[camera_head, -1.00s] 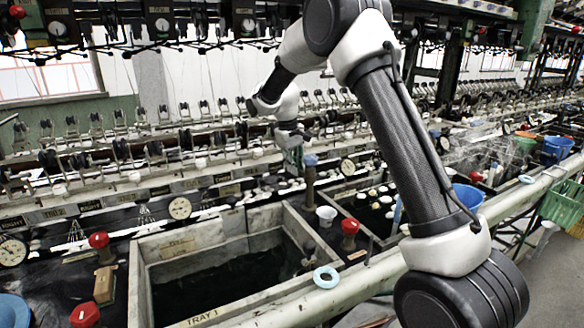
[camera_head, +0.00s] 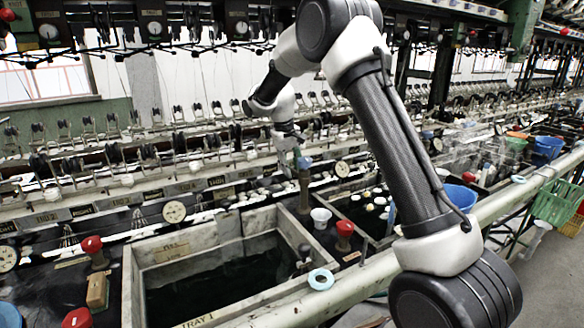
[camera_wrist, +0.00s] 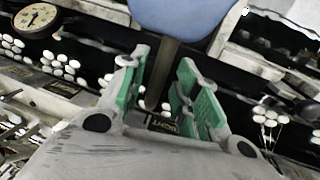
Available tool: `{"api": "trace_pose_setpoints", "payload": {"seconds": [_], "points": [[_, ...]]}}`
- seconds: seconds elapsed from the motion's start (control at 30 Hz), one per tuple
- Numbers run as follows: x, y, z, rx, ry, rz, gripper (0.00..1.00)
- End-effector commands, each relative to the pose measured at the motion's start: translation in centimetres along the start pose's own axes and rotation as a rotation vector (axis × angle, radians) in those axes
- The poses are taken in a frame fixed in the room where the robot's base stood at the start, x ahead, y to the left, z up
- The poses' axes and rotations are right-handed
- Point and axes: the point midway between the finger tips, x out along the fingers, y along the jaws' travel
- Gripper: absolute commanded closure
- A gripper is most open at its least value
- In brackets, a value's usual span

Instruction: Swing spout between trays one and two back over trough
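A brown upright post with a blue cap (camera_head: 304,183) stands at the divider between tray 1 (camera_head: 284,268) and the tray to its right (camera_head: 357,234). I take it for the spout; its outlet is not clear. Nothing is visibly held. I cannot make out which part is the trough.
Red-capped posts (camera_head: 345,229) and (camera_head: 92,245) stand beside tray 1. A white cup (camera_head: 321,218) is right of the brown post. Reeling hardware lines the back. A round dial (camera_wrist: 36,19) shows in the wrist view.

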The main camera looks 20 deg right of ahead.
Motion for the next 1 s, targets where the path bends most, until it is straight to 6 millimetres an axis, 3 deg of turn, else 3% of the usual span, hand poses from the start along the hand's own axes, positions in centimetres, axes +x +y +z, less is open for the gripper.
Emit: {"api": "trace_pose_setpoints", "payload": {"seconds": [0.37, 0.47, 0.8, 1.0], "points": [[-0.5, 0.0, 0.0, -0.001, 0.0, 0.0, 0.63], [-1.8, 0.0, -0.1, -0.001, 0.002, 0.0, 0.63], [-9.2, 0.0, -0.1, 0.0, 0.002, 0.0, 0.63], [-11.6, 0.0, 0.0, 0.0, 0.0, 0.0, 0.63]]}}
